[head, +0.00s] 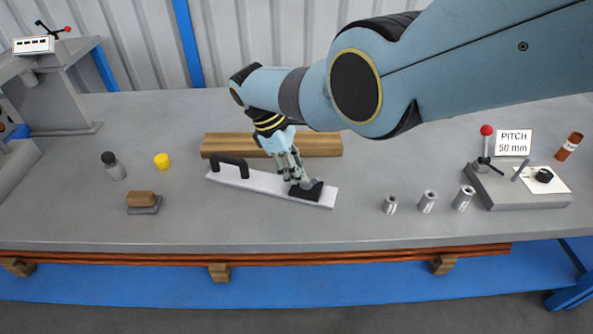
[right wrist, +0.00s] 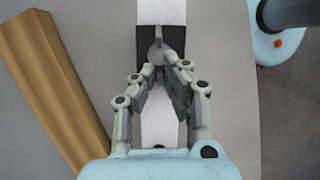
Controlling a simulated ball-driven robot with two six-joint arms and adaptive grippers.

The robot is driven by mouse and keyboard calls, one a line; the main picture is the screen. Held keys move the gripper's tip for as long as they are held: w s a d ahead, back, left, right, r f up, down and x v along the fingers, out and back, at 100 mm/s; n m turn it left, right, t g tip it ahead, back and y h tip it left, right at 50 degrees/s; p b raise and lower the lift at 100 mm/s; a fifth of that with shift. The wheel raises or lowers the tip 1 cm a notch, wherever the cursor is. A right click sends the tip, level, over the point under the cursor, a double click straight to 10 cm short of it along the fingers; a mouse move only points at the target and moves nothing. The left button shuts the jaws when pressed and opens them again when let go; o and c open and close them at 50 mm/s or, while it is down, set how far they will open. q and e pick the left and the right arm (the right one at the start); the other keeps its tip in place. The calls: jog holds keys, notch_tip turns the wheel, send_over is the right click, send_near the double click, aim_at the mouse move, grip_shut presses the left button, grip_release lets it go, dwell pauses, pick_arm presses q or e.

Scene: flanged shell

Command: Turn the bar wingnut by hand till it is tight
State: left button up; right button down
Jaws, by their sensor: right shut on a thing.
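A long pale metal bar (head: 257,182) lies on the grey bench with a black arched handle (head: 230,163) near its left end and a black block (head: 312,192) at its right end. In the right wrist view the bar (right wrist: 161,127) runs up the picture to the black block (right wrist: 172,42). A grey wingnut (right wrist: 156,52) stands on the block, between my fingertips. My right gripper (head: 299,182) reaches down over the block, its fingers shut on the wingnut; the fingertips (right wrist: 165,66) also show in the wrist view. They partly hide the wingnut. My left gripper is not in view.
A wooden beam (head: 325,144) lies just behind the bar. Several grey cylinders (head: 427,201) and a fixture with a red-knobbed lever (head: 486,131) stand to the right. A yellow cap (head: 161,160), a bottle (head: 114,167) and a brown block (head: 142,199) are at left.

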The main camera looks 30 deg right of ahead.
dwell(0.7)
jog(key=c, duration=1.5)
grip_release()
jog(key=shift+o, duration=0.2)
jog(key=shift+r, duration=0.1)
jog(key=v, duration=1.2)
jog(key=shift+d, duration=0.1)
